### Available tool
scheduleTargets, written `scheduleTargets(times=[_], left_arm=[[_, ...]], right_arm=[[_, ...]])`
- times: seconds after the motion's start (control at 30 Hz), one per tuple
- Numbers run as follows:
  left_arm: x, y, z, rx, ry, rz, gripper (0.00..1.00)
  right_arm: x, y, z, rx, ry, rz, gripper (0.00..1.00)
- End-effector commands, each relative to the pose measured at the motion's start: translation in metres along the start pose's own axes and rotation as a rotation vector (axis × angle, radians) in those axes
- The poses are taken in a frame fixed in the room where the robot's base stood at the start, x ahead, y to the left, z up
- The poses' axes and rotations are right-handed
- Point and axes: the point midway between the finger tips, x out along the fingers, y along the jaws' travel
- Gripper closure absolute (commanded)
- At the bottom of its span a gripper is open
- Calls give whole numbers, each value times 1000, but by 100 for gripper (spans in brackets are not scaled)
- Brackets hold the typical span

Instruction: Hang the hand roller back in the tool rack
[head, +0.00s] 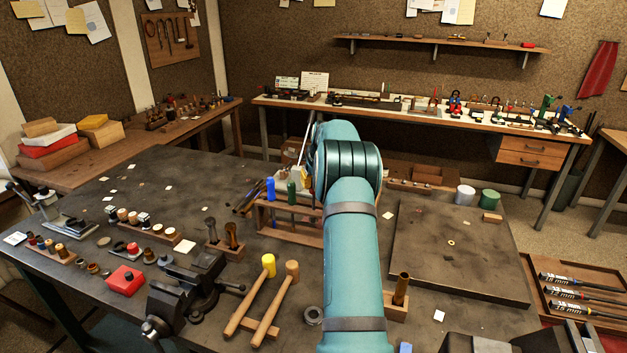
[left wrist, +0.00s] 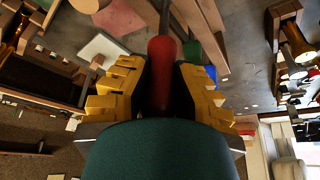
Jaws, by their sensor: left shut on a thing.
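In the left wrist view, my left gripper (left wrist: 161,88) has its yellow stepped fingers on both sides of a red-handled tool, which I take as the hand roller (left wrist: 162,52). Its thin shaft runs up toward the top edge. The wooden tool rack (head: 285,226) stands mid-bench in the head view, with a blue handle (head: 270,190) and a green handle (head: 291,192) upright in it. My left gripper (head: 298,188) is at the rack's back right, mostly hidden behind my teal arm. Whether the roller touches the rack is hidden. My right gripper is not clearly seen.
Two mallets (head: 262,300) and a vise (head: 190,290) are in front of the rack. A small block with dark upright tools (head: 224,235) stands to its left. A flat dark plate (head: 455,250) lies to its right. Bare bench shows at the back left.

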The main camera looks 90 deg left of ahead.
Motion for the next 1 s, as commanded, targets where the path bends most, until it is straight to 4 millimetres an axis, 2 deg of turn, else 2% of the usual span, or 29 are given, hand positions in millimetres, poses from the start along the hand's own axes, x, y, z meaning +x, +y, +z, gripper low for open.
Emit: scheduleTargets(times=[1.0], left_arm=[[34, 0, 14, 0, 1, 0, 100]], right_arm=[[19, 7, 3, 0, 0, 0, 59]])
